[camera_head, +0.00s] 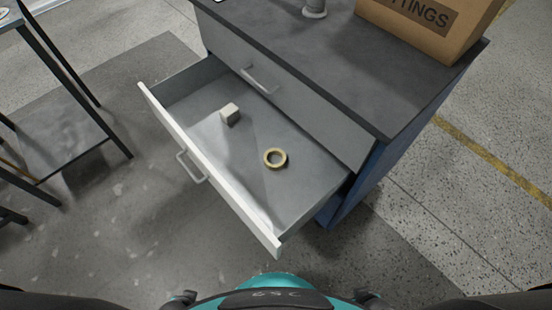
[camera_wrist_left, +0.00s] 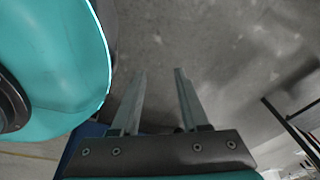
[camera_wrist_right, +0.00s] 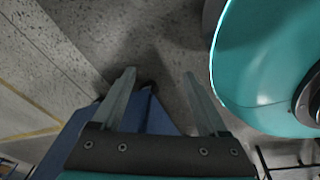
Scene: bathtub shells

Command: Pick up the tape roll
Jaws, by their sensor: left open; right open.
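The tape roll (camera_head: 275,166) is a small tan ring lying flat in the open drawer (camera_head: 215,155) of a cabinet, toward the drawer's right end in the head view. Nothing touches it. My left gripper (camera_wrist_left: 160,72) is open and empty in the left wrist view, with bare floor beyond its fingers. My right gripper (camera_wrist_right: 159,72) is open and empty in the right wrist view, with floor and a blue surface beyond it. Neither wrist view shows the tape roll. Both grippers are away from the drawer.
A small pale block (camera_head: 230,114) sits in the drawer, left of and behind the roll. The drawer's white front wall (camera_head: 225,190) carries a handle. The cabinet top (camera_head: 330,55) overhangs behind, with a cardboard box (camera_head: 425,25) on it. A dark-framed shelf stands at left.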

